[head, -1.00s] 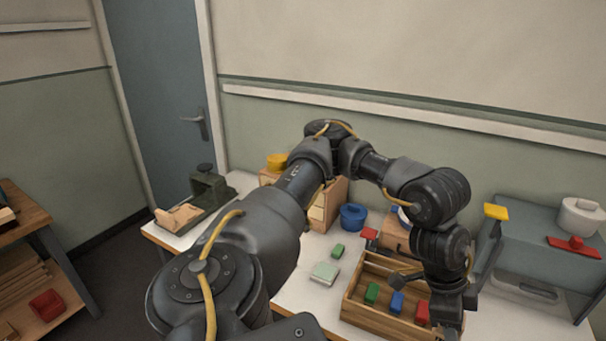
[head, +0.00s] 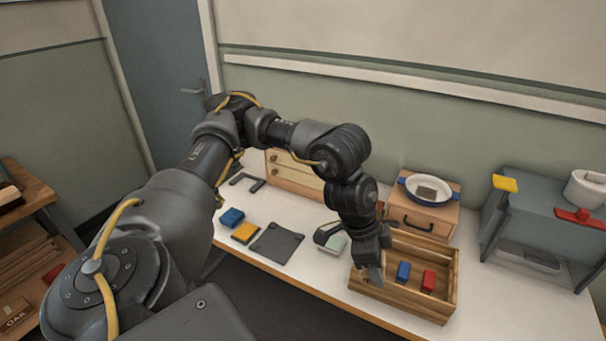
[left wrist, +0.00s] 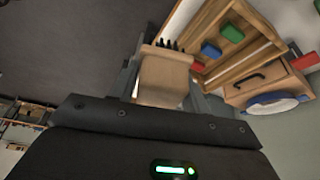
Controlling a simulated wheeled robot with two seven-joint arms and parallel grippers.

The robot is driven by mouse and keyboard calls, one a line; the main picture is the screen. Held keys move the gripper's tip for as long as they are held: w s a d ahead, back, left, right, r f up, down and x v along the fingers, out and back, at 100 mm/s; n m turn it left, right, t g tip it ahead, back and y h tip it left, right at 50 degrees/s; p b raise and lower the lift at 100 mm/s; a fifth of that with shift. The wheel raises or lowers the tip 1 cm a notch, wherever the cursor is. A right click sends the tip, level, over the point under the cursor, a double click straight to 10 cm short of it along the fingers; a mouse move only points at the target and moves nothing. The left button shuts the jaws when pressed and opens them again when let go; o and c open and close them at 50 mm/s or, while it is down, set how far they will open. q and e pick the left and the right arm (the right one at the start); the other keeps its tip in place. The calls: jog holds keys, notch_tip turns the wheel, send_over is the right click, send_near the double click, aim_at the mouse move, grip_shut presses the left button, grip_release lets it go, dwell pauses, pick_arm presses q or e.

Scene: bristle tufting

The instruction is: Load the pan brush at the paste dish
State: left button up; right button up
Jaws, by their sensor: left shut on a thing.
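My left gripper (head: 368,272) is over the left end of the wooden crate, pointing down. In the left wrist view it is shut on a wooden brush (left wrist: 164,76), a pale block with dark bristle tufts at its far edge. In the head view the gripper mostly hides the brush. A white dish with a blue rim (head: 416,199), likely the paste dish, sits on a small wooden drawer box (head: 436,221), to the right of and behind the gripper. A grey-brown block lies in it. The dish is partly visible in the left wrist view (left wrist: 272,106). My right gripper is not visible.
The wooden crate (head: 440,307) holds a blue block (head: 403,272) and a red block (head: 428,281); a green block (left wrist: 232,33) shows in the wrist view. A dark mat (head: 277,243) lies left of it. A grey cabinet (head: 545,225) stands at right. The table's front right is clear.

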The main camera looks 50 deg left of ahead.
pick_arm(q)
jog(key=shift+a, duration=0.15)
jog(key=w+r+n+t+y+p, duration=0.1)
jog(key=w+r+n+p, duration=0.2)
jog(key=w, duration=1)
jog(key=w+a+n+y, duration=0.1)
jog(key=w+a+n, duration=0.3)
jog(key=w+a, duration=0.2)
jog(key=s+a+f+n+y+p, duration=0.2)
jog(key=a+f+n, duration=0.5)
jog(key=a+f, duration=0.8)
jog(key=s+a+y, duration=0.1)
jog(key=s+a, duration=0.1)
jog(key=a, duration=0.1)
jog(key=shift+f+n+t, duration=0.35)
jog(key=shift+n+t, duration=0.05)
jog(key=shift+w, duration=0.1)
